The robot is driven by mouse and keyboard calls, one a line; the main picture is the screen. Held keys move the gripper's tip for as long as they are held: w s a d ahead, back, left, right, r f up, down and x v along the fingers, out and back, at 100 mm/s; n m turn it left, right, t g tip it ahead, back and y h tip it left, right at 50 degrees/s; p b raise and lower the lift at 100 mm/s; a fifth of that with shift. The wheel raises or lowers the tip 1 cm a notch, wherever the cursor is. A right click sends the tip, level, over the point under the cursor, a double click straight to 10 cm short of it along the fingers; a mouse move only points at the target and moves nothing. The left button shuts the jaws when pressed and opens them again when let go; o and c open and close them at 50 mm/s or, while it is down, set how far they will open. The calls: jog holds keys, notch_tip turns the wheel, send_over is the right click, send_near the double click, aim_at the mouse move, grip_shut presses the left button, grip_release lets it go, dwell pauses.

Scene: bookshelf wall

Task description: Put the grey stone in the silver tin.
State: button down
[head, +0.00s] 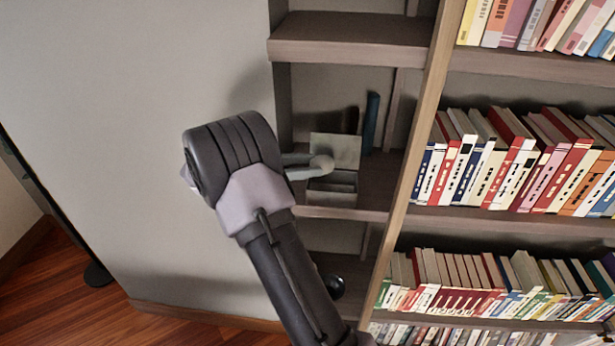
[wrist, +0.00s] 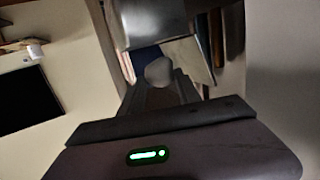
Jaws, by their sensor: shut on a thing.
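The silver tin (head: 333,197) stands on the middle shelf of the narrow bookcase bay in the head view, with its lid (head: 345,148) raised at the back. The grey stone (head: 322,164) is at the tip of my gripper (head: 310,165), in front of the lid and above the tin's opening. In the wrist view the stone (wrist: 159,71) sits between the fingertips of my gripper (wrist: 160,82), which is shut on it. A pale flat panel behind it there looks like the lid (wrist: 192,60). The tin's inside is partly hidden.
A dark blue book (head: 370,122) stands behind the tin to the right. The upper shelf board (head: 350,52) overhangs the bay. A wooden upright (head: 418,140) closes its right side, with full bookshelves beyond. The wall at left is bare.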

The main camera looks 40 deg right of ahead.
notch_tip(320, 180, down, 3)
jog(key=shift+f+b, duration=0.2)
jog(key=shift+b, duration=0.2)
jog(key=shift+f+b, duration=0.35)
jog(key=shift+b, duration=0.05)
jog(key=shift+f+b, duration=0.3)
jog(key=shift+b, duration=0.1)
jog(key=c, duration=0.8)
grip_release()
jog(key=shift+s, duration=0.15)
jog(key=shift+c, duration=0.2)
jog(key=shift+r, duration=0.1)
